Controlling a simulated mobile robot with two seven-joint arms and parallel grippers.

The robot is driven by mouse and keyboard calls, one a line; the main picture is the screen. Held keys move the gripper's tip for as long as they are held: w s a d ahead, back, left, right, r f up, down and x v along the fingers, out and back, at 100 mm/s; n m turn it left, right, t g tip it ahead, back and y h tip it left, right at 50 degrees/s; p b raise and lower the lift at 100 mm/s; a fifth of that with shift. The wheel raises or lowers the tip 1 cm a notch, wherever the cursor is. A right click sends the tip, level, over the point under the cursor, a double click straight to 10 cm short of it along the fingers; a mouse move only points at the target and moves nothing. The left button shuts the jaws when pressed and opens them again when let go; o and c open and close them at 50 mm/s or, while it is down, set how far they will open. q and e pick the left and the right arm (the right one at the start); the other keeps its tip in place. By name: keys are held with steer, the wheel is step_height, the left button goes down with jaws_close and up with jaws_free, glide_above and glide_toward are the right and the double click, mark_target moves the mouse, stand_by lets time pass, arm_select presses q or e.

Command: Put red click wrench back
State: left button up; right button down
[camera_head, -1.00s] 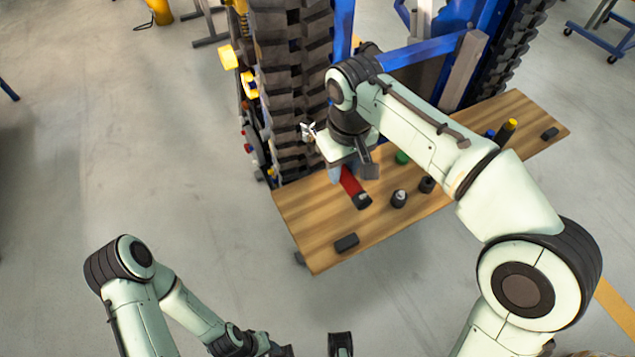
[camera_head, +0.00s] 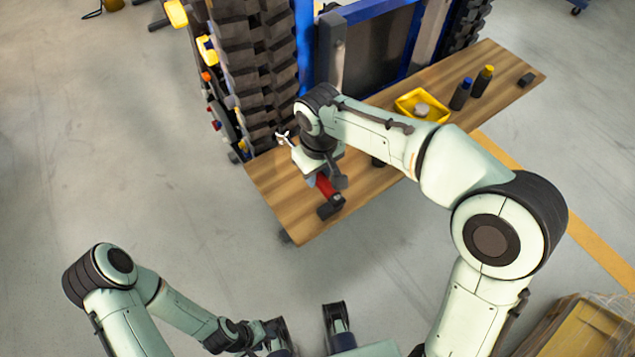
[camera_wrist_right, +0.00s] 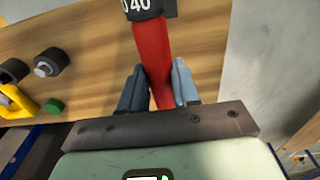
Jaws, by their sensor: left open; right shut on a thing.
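The red click wrench (camera_wrist_right: 153,52) is between the fingers of my right gripper (camera_wrist_right: 158,88) in the right wrist view. Its black end is marked "40" and is cut off by the top edge. In the head view the red wrench (camera_head: 325,186) slants down from my right gripper (camera_head: 326,177) over the left end of the wooden table (camera_head: 275,180). Its black end overlaps a small dark block (camera_head: 328,211); I cannot tell whether they touch. My left gripper (camera_head: 308,335) is open and empty at the bottom, low over the floor, away from the table.
A yellow bin (camera_head: 405,104), a blue-capped bottle (camera_head: 460,94) and a yellow-capped bottle (camera_head: 482,82) stand on the table's right half. Black tracks (camera_head: 255,75) and a blue frame (camera_head: 305,50) rise behind. A yellow crate (camera_head: 590,330) is at bottom right.

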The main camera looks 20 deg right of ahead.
step_height(320, 180, down, 4)
steer(key=shift+f+b, duration=0.25)
steer(key=shift+b, duration=0.15)
steer(key=c, duration=0.8)
jaws_free()
steer(key=r, duration=0.4)
steer(key=r+p, duration=0.1)
steer(key=r, duration=0.3)
steer(key=r+p, duration=0.1)
steer(key=r, duration=0.3)
steer(key=shift+s, duration=0.35)
